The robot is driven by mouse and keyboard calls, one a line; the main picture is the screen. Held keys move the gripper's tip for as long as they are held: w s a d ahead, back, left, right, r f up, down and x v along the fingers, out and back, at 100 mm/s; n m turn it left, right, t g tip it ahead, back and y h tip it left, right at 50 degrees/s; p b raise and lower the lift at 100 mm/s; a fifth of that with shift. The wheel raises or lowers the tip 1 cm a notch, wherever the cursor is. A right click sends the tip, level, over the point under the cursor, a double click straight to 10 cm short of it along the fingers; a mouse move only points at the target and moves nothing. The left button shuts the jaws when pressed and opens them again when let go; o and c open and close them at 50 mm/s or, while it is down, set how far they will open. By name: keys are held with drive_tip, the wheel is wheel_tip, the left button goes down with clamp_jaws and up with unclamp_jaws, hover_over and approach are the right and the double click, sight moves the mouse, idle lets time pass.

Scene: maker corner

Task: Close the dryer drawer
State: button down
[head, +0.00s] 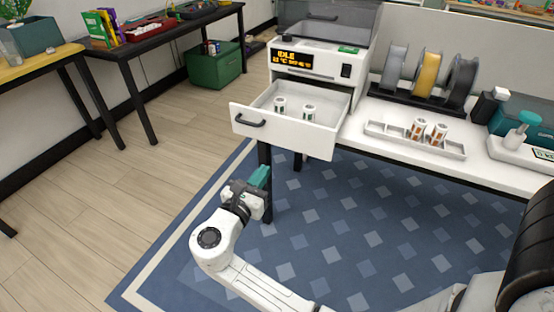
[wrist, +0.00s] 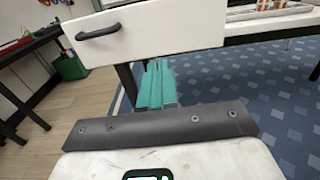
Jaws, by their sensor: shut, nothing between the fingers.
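The dryer (head: 318,62) is a white box with a lit orange display on the white bench. Its white drawer (head: 327,143) is pulled out toward me, with a dark handle (head: 249,121) on its front.
A tray (head: 383,132) with two orange-marked spools lies on the bench right of the drawer. Filament spools (head: 428,75) stand behind it. A bench leg (head: 266,185) is close beside my gripper. Blue patterned carpet and wooden floor are clear in front.

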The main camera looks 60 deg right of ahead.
sight(289, 136)
drive_tip(key=d, duration=0.4)
drive_tip(key=d+b, duration=0.1)
drive_tip(key=d, duration=0.4)
drive_tip(key=w+d, duration=0.1)
drive_tip(key=d, duration=0.3)
drive_tip(key=shift+d, duration=0.3)
drive_tip(key=shift+d, duration=0.5)
drive_tip(key=d+b, duration=0.2)
drive_tip(key=d, duration=0.6)
drive_tip(key=w+d+b, duration=0.1)
drive_tip(key=d+b, duration=0.1)
drive_tip(key=d, duration=0.6)
drive_tip(key=w+d+b, duration=0.1)
drive_tip(key=d+b, duration=0.2)
drive_tip(key=d, duration=0.5)
drive_tip(key=shift+f, duration=0.15)
drive_tip(key=shift+d, duration=0.6)
drive_tip(key=shift+w+r+b, duration=0.1)
drive_tip(key=shift+r+b, duration=0.15)
drive_tip(key=shift+b, duration=0.1)
drive_tip(key=shift+d+r, duration=0.1)
drive_tip(key=shift+r, duration=0.05)
